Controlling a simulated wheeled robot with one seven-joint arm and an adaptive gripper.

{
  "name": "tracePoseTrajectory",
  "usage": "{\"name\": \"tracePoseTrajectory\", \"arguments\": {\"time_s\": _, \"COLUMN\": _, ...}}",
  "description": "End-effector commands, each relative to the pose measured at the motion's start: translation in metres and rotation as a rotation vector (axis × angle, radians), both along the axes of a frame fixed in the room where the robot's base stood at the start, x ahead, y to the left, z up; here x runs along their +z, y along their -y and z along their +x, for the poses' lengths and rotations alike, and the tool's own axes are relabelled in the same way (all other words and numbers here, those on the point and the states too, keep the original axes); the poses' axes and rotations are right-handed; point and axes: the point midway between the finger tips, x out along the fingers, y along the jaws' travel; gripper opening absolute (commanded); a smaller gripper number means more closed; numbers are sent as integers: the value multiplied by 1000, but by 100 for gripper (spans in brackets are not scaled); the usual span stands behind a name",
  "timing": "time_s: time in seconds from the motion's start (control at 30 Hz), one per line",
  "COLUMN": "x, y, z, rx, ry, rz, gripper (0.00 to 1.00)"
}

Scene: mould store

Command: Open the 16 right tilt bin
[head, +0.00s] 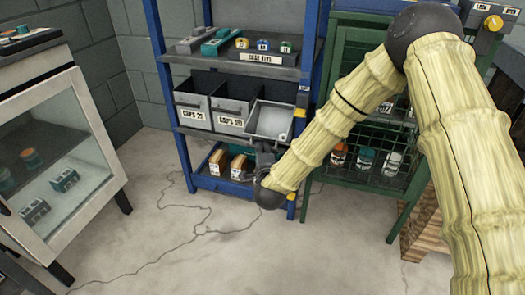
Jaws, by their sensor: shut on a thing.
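A row of grey tilt bins sits on the middle shelf of the blue rack. The left bin (193,108) reads CAPS 25 and the middle bin (231,114) seems to read CAPS 20; both stand upright. The right tilt bin (268,119) leans forward out of the row, and its pale inside shows from above. Its front label is hidden, so I cannot read a 16. My gripper (265,149) is at the lower front of this right bin, shut on it. The exact grip is small and partly hidden by my arm.
The blue rack (163,88) holds boxes above and below the bins. A green mesh cabinet (341,75) stands close on the right, behind my arm. A white glass-front cabinet (100,155) stands at left. The cracked floor between is clear.

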Motion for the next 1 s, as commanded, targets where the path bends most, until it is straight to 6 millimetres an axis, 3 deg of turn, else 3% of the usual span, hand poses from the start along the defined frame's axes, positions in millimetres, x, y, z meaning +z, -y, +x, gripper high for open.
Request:
{"name": "tracePoseTrajectory", "arguments": {"time_s": 0.23, "x": 14, "y": 2, "z": 6, "rx": 0, "ry": 1, "rz": 1, "gripper": 0}}
{"name": "tracePoseTrajectory", "arguments": {"time_s": 0.53, "x": 14, "y": 1, "z": 6, "rx": 1, "ry": 2, "rz": 0, "gripper": 0}}
{"name": "tracePoseTrajectory", "arguments": {"time_s": 0.57, "x": 14, "y": 1, "z": 6, "rx": 1, "ry": 2, "rz": 0, "gripper": 14}}
{"name": "tracePoseTrajectory", "arguments": {"time_s": 0.6, "x": 14, "y": 1, "z": 6, "rx": 1, "ry": 1, "rz": 0, "gripper": 21}}
{"name": "tracePoseTrajectory", "arguments": {"time_s": 1.0, "x": 13, "y": 2, "z": 2, "rx": 1, "ry": 0, "rz": 0, "gripper": 21}}
